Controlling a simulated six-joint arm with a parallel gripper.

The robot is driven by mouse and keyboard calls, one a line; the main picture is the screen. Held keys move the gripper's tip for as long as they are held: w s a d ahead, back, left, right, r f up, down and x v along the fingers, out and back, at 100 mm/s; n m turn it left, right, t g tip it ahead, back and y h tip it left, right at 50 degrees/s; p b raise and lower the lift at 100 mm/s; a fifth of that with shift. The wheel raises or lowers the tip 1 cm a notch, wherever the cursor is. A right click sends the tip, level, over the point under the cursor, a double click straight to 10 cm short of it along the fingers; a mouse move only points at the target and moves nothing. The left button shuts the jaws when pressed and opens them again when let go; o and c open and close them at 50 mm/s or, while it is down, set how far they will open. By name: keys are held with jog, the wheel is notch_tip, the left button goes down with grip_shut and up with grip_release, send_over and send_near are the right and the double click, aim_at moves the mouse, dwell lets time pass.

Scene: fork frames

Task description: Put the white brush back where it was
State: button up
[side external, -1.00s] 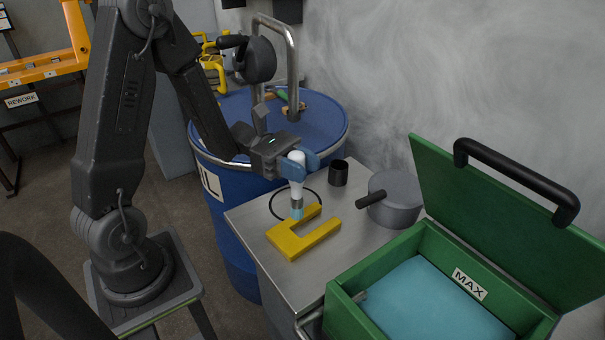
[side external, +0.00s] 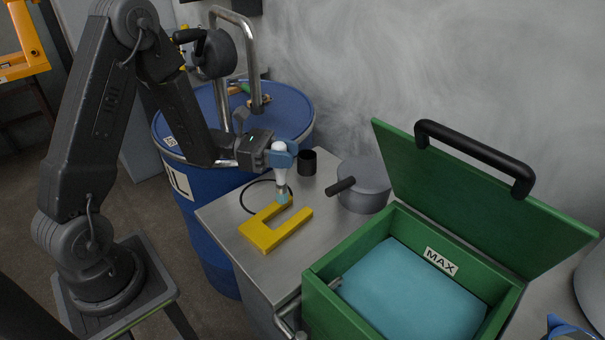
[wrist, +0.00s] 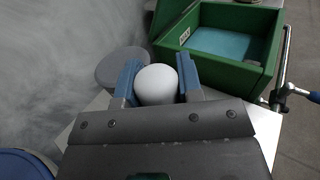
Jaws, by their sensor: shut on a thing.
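The white brush (side external: 280,171) has a white handle and a teal lower end. It hangs nearly upright, lower end down, in my gripper (side external: 283,155), whose blue fingers are shut on the handle near its top. In the wrist view, the brush's round white top (wrist: 156,84) sits between the fingers of my gripper (wrist: 158,80). In the side view, the brush's lower end overlaps the yellow U-shaped block (side external: 262,236). I cannot tell whether they touch. A thin black ring (side external: 241,199) lies on the metal table (side external: 222,213), left of the brush's lower end.
A black cup (side external: 307,162) and a grey pot (side external: 364,190) with a black handle stand behind and right of the brush. An open green box (side external: 318,300) with a blue inside is at front right. A blue drum (side external: 205,225) is at the left.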

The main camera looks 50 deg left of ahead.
jog(key=w+a+f+t, duration=0.1)
jog(key=w+a, duration=0.2)
jog(key=a, duration=0.5)
jog(key=w+a+r, duration=0.1)
jog(key=w+r, duration=0.2)
jog(key=w, duration=0.4)
jog(key=w+a+r, duration=0.1)
jog(key=w+r, duration=0.1)
jog(key=w, duration=0.5)
notch_tip(320, 180, down, 9)
jog(key=shift+d, duration=0.15)
jog(key=shift+w+f, duration=0.1)
jog(key=shift+f, duration=0.1)
jog(key=o, duration=0.9)
